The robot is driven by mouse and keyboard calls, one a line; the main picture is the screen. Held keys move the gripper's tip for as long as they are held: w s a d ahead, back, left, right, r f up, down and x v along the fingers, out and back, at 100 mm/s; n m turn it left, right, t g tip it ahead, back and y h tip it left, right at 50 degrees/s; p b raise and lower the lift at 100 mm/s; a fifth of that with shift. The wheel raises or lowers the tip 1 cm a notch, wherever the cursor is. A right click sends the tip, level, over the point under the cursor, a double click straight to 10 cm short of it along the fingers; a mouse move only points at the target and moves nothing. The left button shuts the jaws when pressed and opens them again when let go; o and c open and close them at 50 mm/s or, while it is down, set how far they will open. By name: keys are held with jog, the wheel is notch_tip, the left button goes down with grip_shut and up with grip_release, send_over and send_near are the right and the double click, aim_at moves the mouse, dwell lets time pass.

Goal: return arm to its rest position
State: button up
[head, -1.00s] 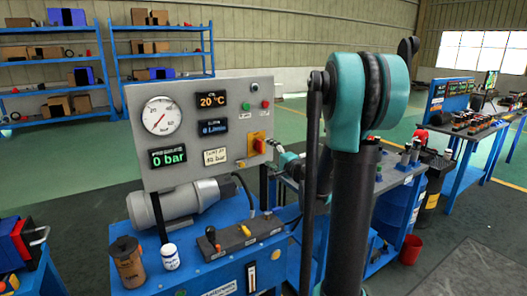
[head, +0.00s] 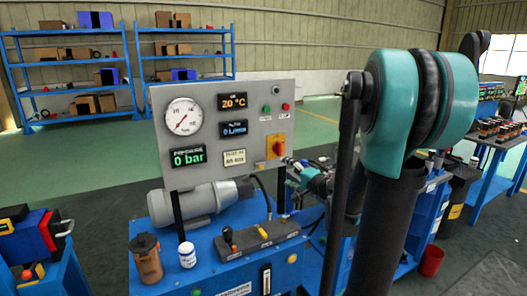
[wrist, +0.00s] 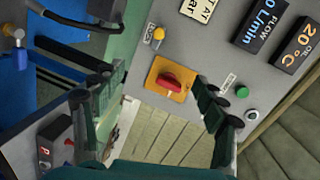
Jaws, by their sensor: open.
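My gripper (wrist: 155,88) is open and empty, its dark fingers spread to the left and right in the wrist view. The red switch knob (wrist: 170,83) on its yellow plate shows between and beyond the fingers, clear of them. In the head view my gripper (head: 312,177) is just right of the grey instrument panel (head: 226,100), near the yellow switch plate (head: 276,147), partly hidden by my own arm. My arm's teal joint and dark links fill the right of the head view.
The blue hydraulic bench (head: 215,245) carries a motor (head: 196,203), a lever block (head: 256,238), a brown canister (head: 145,258) and a white bottle (head: 187,255). Its displays read 20 °C and 0 bar. More benches stand behind my arm. Green floor lies open behind the panel.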

jog(key=s+a+f+n+g+h, duration=0.1)
jog(key=s+a+f+n+g, duration=0.15)
jog(key=s+f, duration=0.4)
jog(key=s+a+f+n+g+h, duration=0.1)
jog(key=s+a+f+n+g, duration=0.1)
jog(key=s+f+n+g, duration=0.4)
jog(key=s+d+f+n+g+h, duration=0.1)
jog(key=s+d+f+h, duration=0.1)
jog(key=s, duration=0.5)
jog(key=s+d+f+n+h, duration=0.1)
jog(key=s+d+f+h, duration=0.2)
jog(key=s+d+f, duration=0.2)
jog(key=shift+s+d+g+h, duration=0.3)
jog(key=shift+s+d+g, duration=0.1)
jog(key=shift+s, duration=0.65)
